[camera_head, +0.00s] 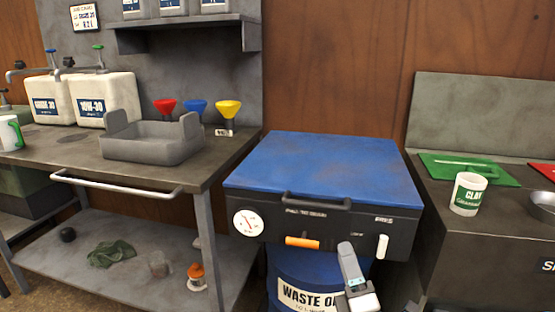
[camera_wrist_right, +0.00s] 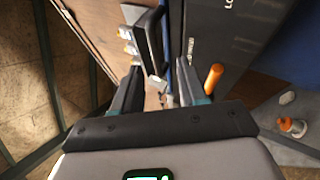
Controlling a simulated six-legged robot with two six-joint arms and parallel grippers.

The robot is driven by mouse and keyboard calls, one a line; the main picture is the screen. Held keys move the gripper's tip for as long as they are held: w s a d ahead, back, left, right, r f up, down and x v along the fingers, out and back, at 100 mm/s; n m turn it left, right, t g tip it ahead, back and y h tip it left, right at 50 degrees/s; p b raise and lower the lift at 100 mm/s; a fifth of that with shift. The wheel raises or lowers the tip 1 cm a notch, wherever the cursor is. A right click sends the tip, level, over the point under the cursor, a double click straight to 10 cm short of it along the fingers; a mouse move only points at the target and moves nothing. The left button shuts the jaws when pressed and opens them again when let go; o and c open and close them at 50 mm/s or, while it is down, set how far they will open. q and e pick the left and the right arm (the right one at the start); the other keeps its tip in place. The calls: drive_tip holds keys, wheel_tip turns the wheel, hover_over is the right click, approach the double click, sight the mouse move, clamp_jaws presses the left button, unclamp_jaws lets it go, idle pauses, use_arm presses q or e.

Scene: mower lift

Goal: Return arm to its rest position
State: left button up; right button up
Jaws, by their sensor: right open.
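My right gripper (camera_head: 348,250) is in front of the waste oil unit, just left of its white lever (camera_head: 383,246). In the right wrist view its two dark fingers (camera_wrist_right: 158,88) stand apart, with nothing clearly held between them. The unit has a blue lid (camera_head: 325,165), shut, with a dark handle (camera_head: 317,201) at its front edge. An orange lever (camera_head: 302,243) lies level on the dark front panel, and it also shows right of the fingers in the wrist view (camera_wrist_right: 214,77). My left gripper is not in view.
A blue waste oil drum (camera_head: 290,265) stands below the panel. On the left is a workbench with a grey tray (camera_head: 155,140), several funnels and white jugs (camera_head: 105,98). An orange-topped bottle (camera_head: 196,277) stands on the low shelf.

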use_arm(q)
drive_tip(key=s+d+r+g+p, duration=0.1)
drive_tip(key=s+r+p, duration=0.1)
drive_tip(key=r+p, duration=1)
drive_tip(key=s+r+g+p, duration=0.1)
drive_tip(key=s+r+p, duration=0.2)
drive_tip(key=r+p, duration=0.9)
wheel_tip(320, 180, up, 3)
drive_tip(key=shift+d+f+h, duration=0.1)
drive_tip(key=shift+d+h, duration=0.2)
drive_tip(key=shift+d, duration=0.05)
use_arm(e)
drive_tip(key=s+a+f+m+g, duration=0.2)
drive_tip(key=s+f+m+g, duration=0.5)
drive_tip(key=s+m+g, duration=0.4)
drive_tip(key=s+a+f+m+g, duration=0.1)
drive_tip(key=s+f+m+g, duration=0.7)
drive_tip(key=s+m+g, duration=0.3)
drive_tip(key=s+m, duration=0.3)
drive_tip(key=s, duration=0.1)
drive_tip(key=shift+s+a+g, duration=0.35)
drive_tip(key=shift+s+g, duration=0.05)
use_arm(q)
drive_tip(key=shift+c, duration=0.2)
